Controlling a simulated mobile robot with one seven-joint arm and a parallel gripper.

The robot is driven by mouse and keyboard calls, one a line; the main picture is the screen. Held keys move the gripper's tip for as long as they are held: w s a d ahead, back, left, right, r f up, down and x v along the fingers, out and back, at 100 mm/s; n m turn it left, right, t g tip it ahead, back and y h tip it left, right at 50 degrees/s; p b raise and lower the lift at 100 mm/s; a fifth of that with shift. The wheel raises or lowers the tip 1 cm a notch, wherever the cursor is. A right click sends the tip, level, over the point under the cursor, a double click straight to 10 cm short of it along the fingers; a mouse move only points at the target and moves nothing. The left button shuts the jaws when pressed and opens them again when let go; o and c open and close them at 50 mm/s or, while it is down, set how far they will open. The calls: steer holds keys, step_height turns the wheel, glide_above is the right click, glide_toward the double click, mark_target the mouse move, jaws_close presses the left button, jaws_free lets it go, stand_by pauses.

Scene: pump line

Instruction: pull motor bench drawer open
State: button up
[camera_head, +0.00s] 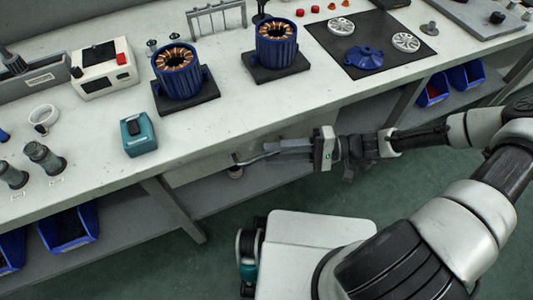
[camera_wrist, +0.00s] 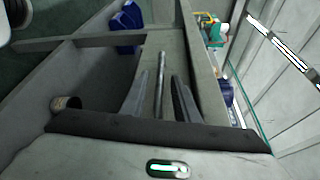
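The motor bench drawer (camera_head: 200,168) is a plain grey front under the bench top, and it looks closed. Its metal bar handle (camera_head: 252,159) shows at the front, partly hidden by my gripper (camera_head: 275,148). In the wrist view the handle (camera_wrist: 161,75) runs lengthwise between the two dark fingers of my gripper (camera_wrist: 160,82), with the drawer front (camera_wrist: 180,65) behind it. A gap shows on each side of the bar, so the fingers are open around it.
The bench top (camera_head: 225,125) holds two blue motor stators (camera_head: 177,75) (camera_head: 276,45) and a teal box (camera_head: 138,135). A bench leg (camera_head: 172,208) stands left of my gripper. Green floor lies in front.

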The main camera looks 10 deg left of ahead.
steer(key=shift+s+a+f, duration=0.1)
steer(key=shift+s+a, duration=0.1)
steer(key=shift+a, duration=1.15)
jaws_close()
steer(key=s+d+p, duration=0.2)
steer(key=s+d, duration=0.4)
steer(key=s, duration=0.4)
steer(key=s+d+p, duration=0.2)
steer(key=s+d, duration=0.4)
steer(key=s, duration=0.4)
steer(key=shift+s+d, duration=0.3)
jaws_free()
